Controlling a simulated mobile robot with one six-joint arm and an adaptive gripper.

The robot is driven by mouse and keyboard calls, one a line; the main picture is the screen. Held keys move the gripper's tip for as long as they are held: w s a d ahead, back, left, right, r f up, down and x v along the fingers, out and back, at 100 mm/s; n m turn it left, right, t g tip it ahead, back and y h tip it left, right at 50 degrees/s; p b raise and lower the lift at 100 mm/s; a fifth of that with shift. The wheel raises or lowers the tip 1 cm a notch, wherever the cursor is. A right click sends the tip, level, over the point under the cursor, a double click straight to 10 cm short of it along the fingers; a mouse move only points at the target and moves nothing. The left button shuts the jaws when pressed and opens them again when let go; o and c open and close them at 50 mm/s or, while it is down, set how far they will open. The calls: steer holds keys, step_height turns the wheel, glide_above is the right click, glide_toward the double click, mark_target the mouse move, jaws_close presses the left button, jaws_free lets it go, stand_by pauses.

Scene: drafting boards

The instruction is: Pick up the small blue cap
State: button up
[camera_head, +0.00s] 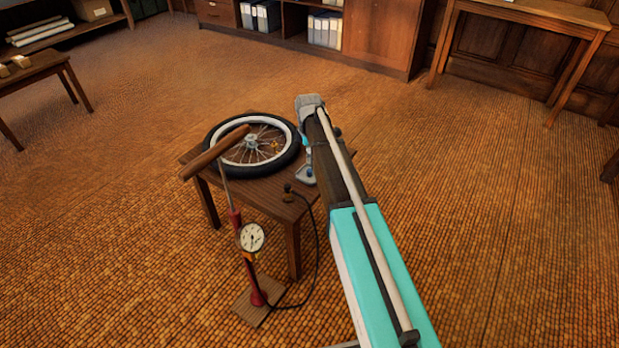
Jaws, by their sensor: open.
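My gripper (306,168) hangs down from the end of my arm at the right edge of the small wooden table, just right of the bicycle wheel. It is open, but its fingers are small and partly hidden by my arm. A pale-blue patch shows low at the gripper's tip, by the tabletop. I cannot tell whether this is the small blue cap or part of my gripper. No other blue cap can be made out on the table (262,197).
The bicycle wheel (211,134) lies flat on the table. A red floor pump (236,222) with a wooden handle and gauge stands in front. Its black hose (317,250) runs to a dark fitting (287,193) on the table's front corner. Open floor surrounds the table.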

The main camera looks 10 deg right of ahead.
mark_target(310, 170)
steer(key=shift+f+b, duration=0.75)
steer(key=shift+f, duration=0.3)
steer(key=f+b, duration=0.1)
steer(key=b, duration=0.1)
steer(key=f+b, duration=0.1)
steer(key=f, duration=0.1)
steer(key=shift+s+d+f+b, duration=0.1)
steer(key=shift+s+f+b, duration=0.2)
steer(key=shift+s+b, duration=0.1)
steer(key=shift+f+b, duration=0.75)
steer(key=shift+f, duration=0.05)
steer(key=c, duration=0.8)
